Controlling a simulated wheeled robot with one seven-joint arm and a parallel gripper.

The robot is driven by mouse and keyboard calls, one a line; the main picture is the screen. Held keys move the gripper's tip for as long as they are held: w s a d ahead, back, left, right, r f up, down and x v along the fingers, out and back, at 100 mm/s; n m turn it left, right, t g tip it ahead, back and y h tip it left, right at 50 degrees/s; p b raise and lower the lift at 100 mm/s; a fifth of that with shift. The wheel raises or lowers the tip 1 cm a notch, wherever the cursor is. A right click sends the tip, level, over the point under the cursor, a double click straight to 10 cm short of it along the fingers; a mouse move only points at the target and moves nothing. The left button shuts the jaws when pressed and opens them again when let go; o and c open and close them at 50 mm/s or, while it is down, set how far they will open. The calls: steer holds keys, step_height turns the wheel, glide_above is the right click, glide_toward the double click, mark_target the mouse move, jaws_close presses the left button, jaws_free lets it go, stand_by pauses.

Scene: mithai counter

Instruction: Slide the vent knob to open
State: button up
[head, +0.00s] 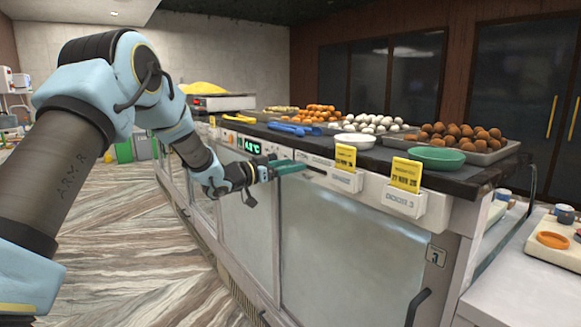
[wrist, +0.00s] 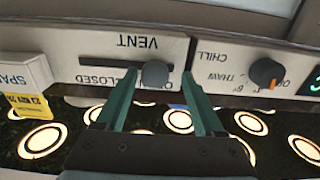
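The vent knob (wrist: 155,74) is a small grey round knob on a dark horizontal slot (wrist: 105,64) in the white panel. In the wrist view the panel lettering is upside down; VENT and CLOSED can be read, and the other slot label is partly hidden. The knob sits near the right end of the slot in that view. My gripper (wrist: 160,82) is open, with one teal finger on each side of the knob and small gaps showing. In the head view my gripper (head: 290,169) reaches the counter's front panel; the knob is hidden there behind the fingers.
An orange-marked dial (wrist: 267,73) labelled CHILL and THAW is right of the knob in the wrist view. A white holder (wrist: 22,76) is at left. Yellow price tags (head: 345,158) and sweet trays (head: 484,157) line the counter. The floor aisle (head: 120,240) is clear.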

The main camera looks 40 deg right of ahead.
steer(key=a+b, duration=0.3)
steer(key=a, duration=0.7)
steer(key=shift+w+a+b, duration=0.25)
steer(key=shift+a+b, duration=0.15)
steer(key=shift+w, duration=0.1)
steer(key=w+a+f+n+t+y, duration=0.2)
steer(key=w+a+n+t+y, duration=0.15)
steer(key=a, duration=0.45)
steer(key=w+a+f+n+t+y, duration=0.2)
steer(key=w+a+n+t+y, duration=0.15)
steer(key=a, duration=0.35)
steer(key=w+a+f+n+t+y, duration=0.2)
steer(key=w+a+f+t+y, duration=0.15)
steer(key=a, duration=0.45)
steer(key=s+a+f+n+g+y, duration=0.25)
steer(key=s+a, duration=0.25)
steer(key=a, duration=0.5)
steer(key=s+a+f+n+g+y, duration=0.1)
steer(key=s+a+f+n+y, duration=0.3)
steer(key=a, duration=0.6)
steer(key=s+a+f+n+g, duration=0.1)
steer(key=s+a+g, duration=0.1)
steer(key=s, duration=0.4)
steer(key=s+a+n+g, duration=0.1)
steer(key=s+a+g, duration=0.1)
steer(key=s, duration=0.5)
steer(key=shift+s+a+f+y, duration=0.2)
steer(key=shift+a+f+y, duration=0.2)
steer(key=shift+a, duration=0.4)
